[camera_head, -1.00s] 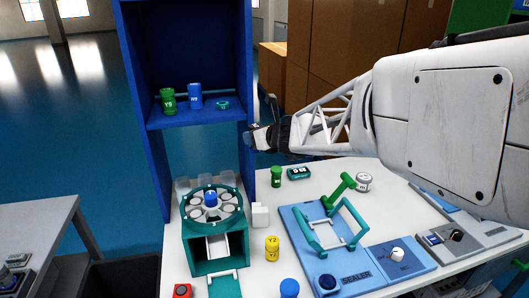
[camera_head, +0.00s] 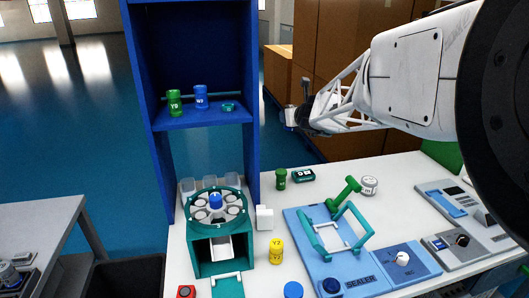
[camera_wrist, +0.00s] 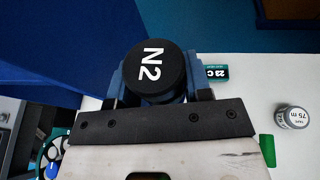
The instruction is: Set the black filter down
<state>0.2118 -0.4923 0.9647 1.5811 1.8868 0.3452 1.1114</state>
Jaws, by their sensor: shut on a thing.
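The black filter (camera_wrist: 154,69), marked N2, is in the wrist view with its round top facing the camera. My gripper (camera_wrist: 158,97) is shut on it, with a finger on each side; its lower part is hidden. In the head view my gripper (camera_head: 291,116) is in the air to the right of the blue shelf unit, above and behind the table's far edge. The filter is too small to make out clearly there.
The blue shelf (camera_head: 204,117) holds a green and a blue canister. A teal carousel (camera_head: 219,247), yellow canister (camera_head: 276,251), green canister (camera_head: 281,179), small display (camera_head: 304,175) and blue sealer (camera_head: 312,252) stand on the white table (camera_head: 398,185). Brown boxes (camera_head: 345,75) stand behind.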

